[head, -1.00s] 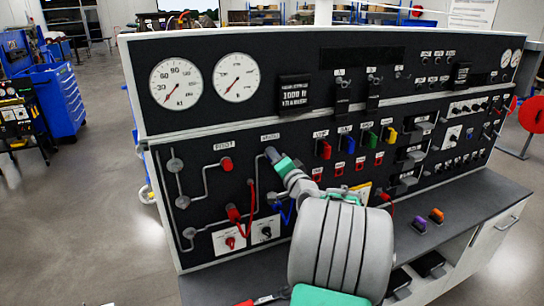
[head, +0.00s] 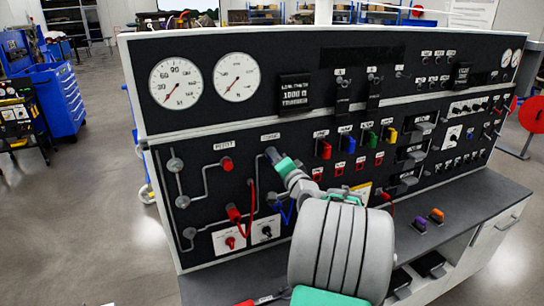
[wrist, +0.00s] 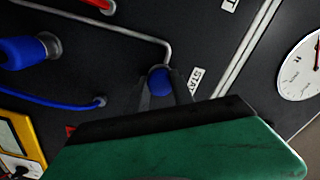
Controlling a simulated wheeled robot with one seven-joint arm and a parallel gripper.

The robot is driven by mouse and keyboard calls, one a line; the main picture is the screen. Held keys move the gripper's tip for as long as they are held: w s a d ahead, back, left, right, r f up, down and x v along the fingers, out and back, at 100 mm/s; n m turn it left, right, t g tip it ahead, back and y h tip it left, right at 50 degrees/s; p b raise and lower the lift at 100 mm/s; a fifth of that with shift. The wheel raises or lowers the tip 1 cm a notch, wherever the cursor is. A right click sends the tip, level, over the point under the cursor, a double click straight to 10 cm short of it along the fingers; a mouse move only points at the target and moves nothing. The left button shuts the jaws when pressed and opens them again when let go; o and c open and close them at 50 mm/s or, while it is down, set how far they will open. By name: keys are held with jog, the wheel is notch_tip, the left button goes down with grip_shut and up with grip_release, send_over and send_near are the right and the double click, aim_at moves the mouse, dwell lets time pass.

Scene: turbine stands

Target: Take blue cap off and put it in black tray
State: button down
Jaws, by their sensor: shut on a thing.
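A round blue cap (wrist: 159,81) sits at the end of a grey pipe on the black panel in the wrist view. My gripper (wrist: 163,93) has its dark fingers on either side of it and is shut on it, close against the panel. In the head view my gripper (head: 272,156) reaches the upper end of the pipework; the cap cannot be made out there. Two flat black things at the lower right, one of them clear of my arm (head: 430,264), may be trays; I cannot tell which is the black tray.
The black panel (head: 330,110) carries gauges, switches and coloured plugs. Red and blue hoses hang close to my gripper; a blue connector (wrist: 22,52) shows in the wrist view. A purple block (head: 419,225) and an orange block (head: 437,215) stand on the grey ledge (head: 480,205).

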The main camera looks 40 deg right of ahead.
jog(key=shift+s+a, duration=0.1)
jog(key=shift+s, duration=0.3)
jog(key=shift+s, duration=0.15)
jog(key=shift+b+v, duration=0.55)
jog(key=shift+v, duration=0.3)
